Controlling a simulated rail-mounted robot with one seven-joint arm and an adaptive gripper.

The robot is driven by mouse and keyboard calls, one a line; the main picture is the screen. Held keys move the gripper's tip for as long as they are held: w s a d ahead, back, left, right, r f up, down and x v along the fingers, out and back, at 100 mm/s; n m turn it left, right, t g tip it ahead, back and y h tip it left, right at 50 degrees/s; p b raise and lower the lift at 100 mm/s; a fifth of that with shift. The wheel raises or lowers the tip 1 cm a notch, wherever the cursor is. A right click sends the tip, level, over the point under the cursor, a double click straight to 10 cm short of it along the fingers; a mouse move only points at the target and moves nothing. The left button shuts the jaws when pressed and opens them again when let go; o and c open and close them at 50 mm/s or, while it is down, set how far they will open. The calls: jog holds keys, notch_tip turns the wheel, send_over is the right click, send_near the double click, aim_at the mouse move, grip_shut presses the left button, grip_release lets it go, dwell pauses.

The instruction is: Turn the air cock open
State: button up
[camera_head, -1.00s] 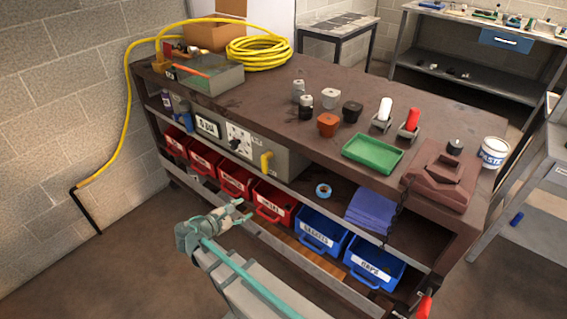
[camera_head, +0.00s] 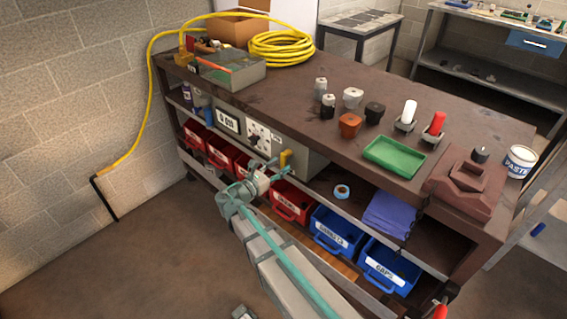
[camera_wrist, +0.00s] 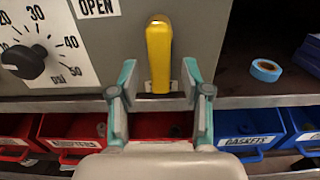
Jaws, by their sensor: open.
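The air cock's yellow handle (camera_wrist: 159,54) stands upright on the front of a grey box (camera_wrist: 200,25). It also shows in the head view (camera_head: 286,160), just right of my gripper. My gripper (camera_wrist: 158,80) is open, with one teal-and-grey finger on each side of the handle's lower part in the wrist view. Gaps show between handle and fingers, and nothing is held. How far the fingertips are from the box front is hard to tell. A label reading OPEN (camera_wrist: 97,6) is left of the handle.
A black dial knob (camera_wrist: 28,62) with a psi scale is left of the handle. Red bins (camera_wrist: 160,124) and blue bins (camera_wrist: 240,128) sit on the shelf below. A shelf edge (camera_wrist: 255,101) runs under the box. Blue tape (camera_wrist: 266,69) lies to the right.

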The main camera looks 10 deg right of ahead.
jog(key=shift+x, duration=1.4)
grip_shut()
